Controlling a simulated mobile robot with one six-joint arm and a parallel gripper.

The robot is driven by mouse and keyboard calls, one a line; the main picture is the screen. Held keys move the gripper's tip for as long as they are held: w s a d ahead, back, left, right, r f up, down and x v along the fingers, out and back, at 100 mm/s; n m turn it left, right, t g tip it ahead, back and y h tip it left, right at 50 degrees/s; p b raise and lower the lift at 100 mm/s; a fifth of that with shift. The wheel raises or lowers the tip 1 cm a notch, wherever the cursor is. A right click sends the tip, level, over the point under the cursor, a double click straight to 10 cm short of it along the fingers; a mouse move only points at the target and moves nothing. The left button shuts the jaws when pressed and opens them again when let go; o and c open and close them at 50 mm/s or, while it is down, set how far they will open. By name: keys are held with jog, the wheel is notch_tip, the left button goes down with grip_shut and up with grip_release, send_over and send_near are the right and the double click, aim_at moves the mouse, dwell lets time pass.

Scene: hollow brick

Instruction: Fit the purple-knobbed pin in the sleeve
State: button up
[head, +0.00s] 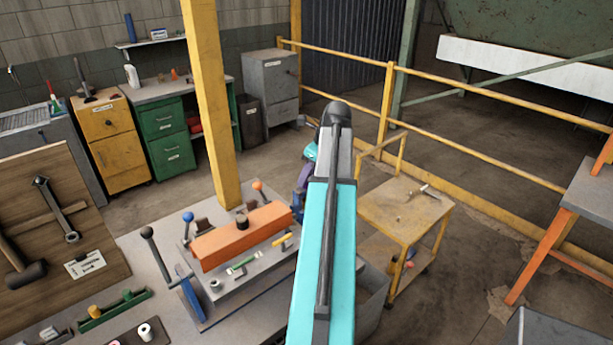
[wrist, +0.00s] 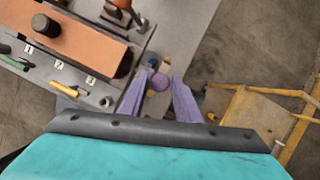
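The purple knob (wrist: 160,82) of the pin shows in the wrist view between the two lavender fingers of my gripper (wrist: 159,76). The fingers stand apart, with a narrow gap on each side of the knob. Whether the knob is level with the fingertips or below them is unclear, and its shank is hidden. In the head view my arm covers most of the gripper (head: 302,178) and the knob. A small grey ring (head: 215,286) sits at the fixture's front edge and also shows in the wrist view (wrist: 105,101). I cannot tell whether it is the sleeve.
An orange block (head: 238,240) with a dark cylinder on top lies across the fixture. Blue-knobbed (head: 188,217) and orange-knobbed (head: 258,186) parts stand behind it. A black-knobbed lever (head: 147,232) rises at left. A yellow cart (head: 408,207) stands right of the bench, with open floor around it.

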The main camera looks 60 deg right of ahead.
jog(key=o, duration=0.3)
jog(key=shift+r, duration=0.1)
jog(key=b+v, duration=0.4)
jog(key=v, duration=0.9)
jog(key=shift+s+r, duration=0.15)
jog(key=shift+r, duration=0.15)
jog(key=shift+s, duration=0.1)
dwell(1.0)
